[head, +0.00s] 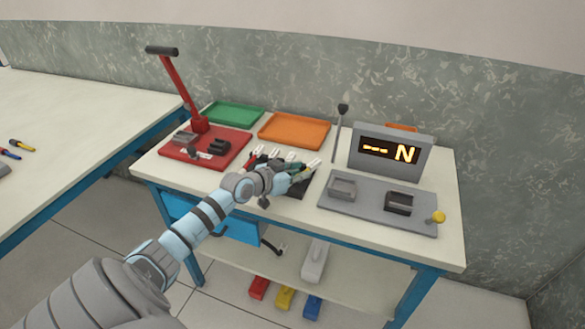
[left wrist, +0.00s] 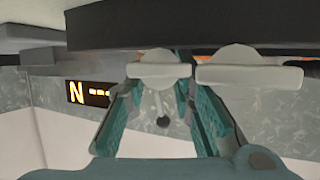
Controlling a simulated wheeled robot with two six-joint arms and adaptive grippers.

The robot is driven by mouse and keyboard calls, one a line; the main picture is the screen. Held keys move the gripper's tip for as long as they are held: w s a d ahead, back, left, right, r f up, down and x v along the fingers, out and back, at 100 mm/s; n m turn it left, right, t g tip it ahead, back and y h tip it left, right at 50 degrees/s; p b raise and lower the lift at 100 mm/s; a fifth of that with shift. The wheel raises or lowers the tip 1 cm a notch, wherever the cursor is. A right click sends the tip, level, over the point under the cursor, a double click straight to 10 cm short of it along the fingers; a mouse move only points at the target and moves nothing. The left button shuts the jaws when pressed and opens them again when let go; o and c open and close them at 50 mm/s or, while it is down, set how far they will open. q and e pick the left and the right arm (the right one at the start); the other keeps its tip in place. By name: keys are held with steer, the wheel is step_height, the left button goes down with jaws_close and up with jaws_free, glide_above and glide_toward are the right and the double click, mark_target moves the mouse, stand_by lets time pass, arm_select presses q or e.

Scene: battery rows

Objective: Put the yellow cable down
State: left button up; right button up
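My left gripper (head: 290,172) reaches down over a dark rack (head: 293,191) of cables in the middle of the workbench. Pale cable ends (head: 312,164) stick out beyond it, and a bit of red shows at its left side. In the left wrist view the two teal fingers (left wrist: 160,105) stand apart with a clear gap between them. A pale cable end (left wrist: 160,72) is at the fingertips, and another pale end (left wrist: 248,72) is beside it to the right. I cannot make out any yellow on these cables. My right gripper is in neither view.
A red press (head: 205,150) stands left of the rack. Green (head: 233,113) and orange (head: 294,130) trays lie behind. A force tester (head: 392,150) stands right, with a yellow knob (head: 438,216) on its base. Red, yellow and blue bins (head: 284,297) lie below.

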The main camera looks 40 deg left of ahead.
arm_select(q)
steer(key=p+v, duration=1.1)
steer(key=shift+r, duration=0.35)
steer(key=shift+s, duration=0.5)
steer(key=shift+f, duration=0.1)
